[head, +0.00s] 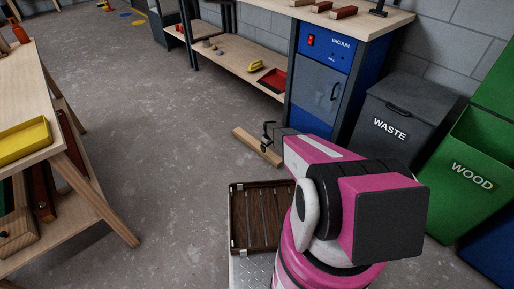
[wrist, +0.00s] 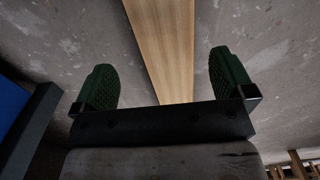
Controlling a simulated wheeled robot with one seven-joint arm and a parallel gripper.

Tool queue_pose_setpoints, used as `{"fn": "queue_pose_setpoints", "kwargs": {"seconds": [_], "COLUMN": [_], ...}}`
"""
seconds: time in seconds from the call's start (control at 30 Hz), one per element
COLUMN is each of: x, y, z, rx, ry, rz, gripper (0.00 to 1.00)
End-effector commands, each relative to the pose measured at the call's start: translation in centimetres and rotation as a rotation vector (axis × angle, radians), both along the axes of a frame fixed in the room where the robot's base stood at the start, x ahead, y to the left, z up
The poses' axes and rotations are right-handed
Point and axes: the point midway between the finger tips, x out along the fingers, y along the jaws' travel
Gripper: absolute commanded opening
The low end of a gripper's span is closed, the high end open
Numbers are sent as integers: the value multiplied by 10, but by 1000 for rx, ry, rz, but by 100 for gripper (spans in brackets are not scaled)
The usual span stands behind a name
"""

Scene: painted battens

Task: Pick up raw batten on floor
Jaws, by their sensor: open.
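The raw batten (head: 257,146) lies on the grey concrete floor in the middle of the head view, in front of the blue vacuum cabinet. It is a plain pale wooden strip. In the wrist view the batten (wrist: 165,45) runs from the top edge down between the two green ribbed fingers. My gripper (head: 266,137) is by the batten's near right part in the head view. In the wrist view my gripper (wrist: 163,78) is open, with a gap on both sides of the batten. The batten's lower end there is hidden behind the gripper body. I cannot tell the height between fingers and batten.
The blue vacuum cabinet (head: 322,68), the grey waste bin (head: 393,118) and the green wood bin (head: 462,170) stand to the right. A dark slatted tray (head: 262,218) is near my base. A wooden trestle (head: 102,197) stands left. Floor left of the batten is clear.

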Motion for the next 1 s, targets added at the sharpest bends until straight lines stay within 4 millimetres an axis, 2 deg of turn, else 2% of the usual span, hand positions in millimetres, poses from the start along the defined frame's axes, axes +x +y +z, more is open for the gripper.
{"fn": "queue_pose_setpoints", "kwargs": {"seconds": [0.03,0.1,0.37,0.63,0.9,0.93,1.0], "x": [1,1,0,0,-1,-1,-1], "y": [0,0,3,7,7,7,7], "z": [-11,-19,-35,-72,-77,-77,-77], "rx": [0,0,0,0,0,0,0], "ry": [1,1,0,1,0,0,0], "rz": [0,-1,-1,-2,-1,-1,-1], "gripper": [100,100,100,100,100,97,74]}}
